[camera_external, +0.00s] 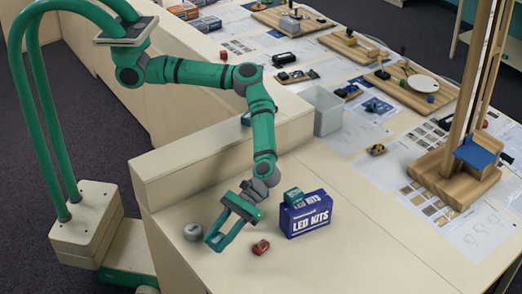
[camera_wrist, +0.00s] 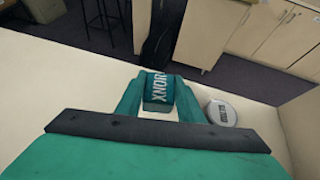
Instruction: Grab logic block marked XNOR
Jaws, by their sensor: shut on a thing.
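The logic block marked XNOR (camera_wrist: 158,88) is teal with white letters, and it sits between the two teal fingers in the wrist view. My gripper (camera_wrist: 158,100) is shut on it; one finger lies along each side of the block. In the external view my gripper (camera_external: 217,238) points down and to the left over the pale table. The held block is hard to tell apart from the teal fingers there. Another teal block (camera_external: 293,196) rests on top of the blue LED KITS box (camera_external: 305,216), to the right of my gripper; its marking is too small to read.
A small red block (camera_external: 261,247) lies right of my gripper. A grey round object (camera_external: 193,232) is close on its left and also shows in the wrist view (camera_wrist: 221,112). A low wooden wall (camera_external: 220,150) stands behind. The table's front right is clear.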

